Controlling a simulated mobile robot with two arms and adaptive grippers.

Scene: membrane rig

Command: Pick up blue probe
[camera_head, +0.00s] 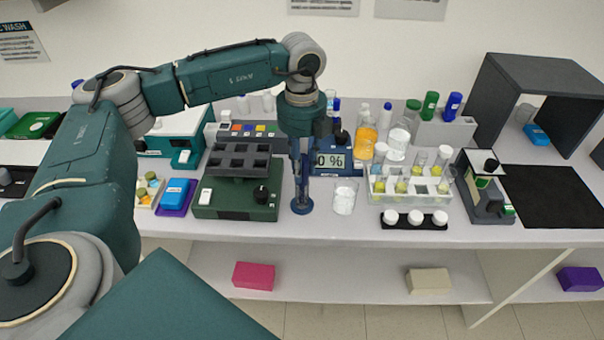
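My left gripper (301,168) points straight down near the middle of the bench. A slim blue upright piece with a round blue foot (301,206) stands directly below and between its fingers; it may be the blue probe or its stand, and I cannot tell which. The fingers overlap its upper part, so I cannot see whether they are closed on it. A blue meter (350,161) with a numeric display stands just to the right, partly hidden by the gripper. My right gripper is not in view.
A clear beaker (344,198) stands close to the right of the blue foot. A green device with a dark block (237,197) is close on the left. A tube rack (408,187) and a row of white caps (414,220) stand farther right. The front bench strip is clear.

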